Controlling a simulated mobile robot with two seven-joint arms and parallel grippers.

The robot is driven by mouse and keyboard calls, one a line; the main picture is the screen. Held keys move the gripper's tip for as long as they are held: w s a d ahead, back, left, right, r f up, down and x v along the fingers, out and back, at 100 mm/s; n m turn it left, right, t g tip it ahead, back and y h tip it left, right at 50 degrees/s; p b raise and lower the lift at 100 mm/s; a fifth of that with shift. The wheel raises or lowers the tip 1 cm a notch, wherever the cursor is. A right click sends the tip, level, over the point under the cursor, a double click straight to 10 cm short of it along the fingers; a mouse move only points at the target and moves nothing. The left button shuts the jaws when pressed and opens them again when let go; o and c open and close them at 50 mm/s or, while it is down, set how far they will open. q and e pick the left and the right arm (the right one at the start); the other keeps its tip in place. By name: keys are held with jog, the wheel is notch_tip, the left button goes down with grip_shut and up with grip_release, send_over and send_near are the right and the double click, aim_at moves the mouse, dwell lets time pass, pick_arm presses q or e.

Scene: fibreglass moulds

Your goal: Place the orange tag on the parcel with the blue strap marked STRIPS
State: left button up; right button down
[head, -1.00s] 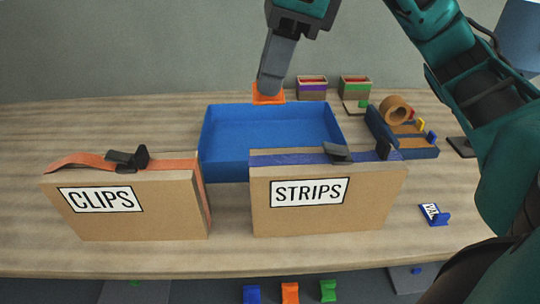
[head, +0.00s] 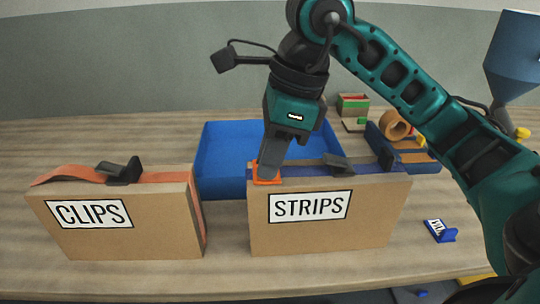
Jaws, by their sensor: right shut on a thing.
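The parcel marked STRIPS (head: 320,228) stands upright near the table's front edge, with a blue strap (head: 310,170) and dark buckle along its top. My right gripper (head: 268,176) points down at the left end of that top and is shut on the orange tag (head: 266,181). The tag is at the parcel's top left edge, by the strap; I cannot tell whether it rests on it. The gripper hides part of the tag. My left gripper is not in view.
The parcel marked CLIPS (head: 120,230) with an orange strap stands to the left. A blue tray (head: 222,150) is behind. A blue holder with a tape roll (head: 396,125), small boxes (head: 352,105) and a blue labelled tag (head: 440,231) are to the right.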

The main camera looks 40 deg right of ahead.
jog(key=shift+f, duration=0.25)
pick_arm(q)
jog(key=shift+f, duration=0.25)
pick_arm(e)
jog(key=c, duration=1.2)
grip_release()
jog(key=shift+r, duration=0.1)
jog(key=shift+r, duration=0.5)
pick_arm(q)
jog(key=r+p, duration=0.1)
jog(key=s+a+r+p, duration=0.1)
jog(key=p, duration=0.1)
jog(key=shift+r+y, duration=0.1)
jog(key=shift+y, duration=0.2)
pick_arm(e)
jog(key=v, duration=1.1)
jog(key=shift+r, duration=0.15)
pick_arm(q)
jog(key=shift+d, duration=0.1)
pick_arm(e)
jog(key=shift+s, duration=0.1)
jog(key=shift+s, duration=0.1)
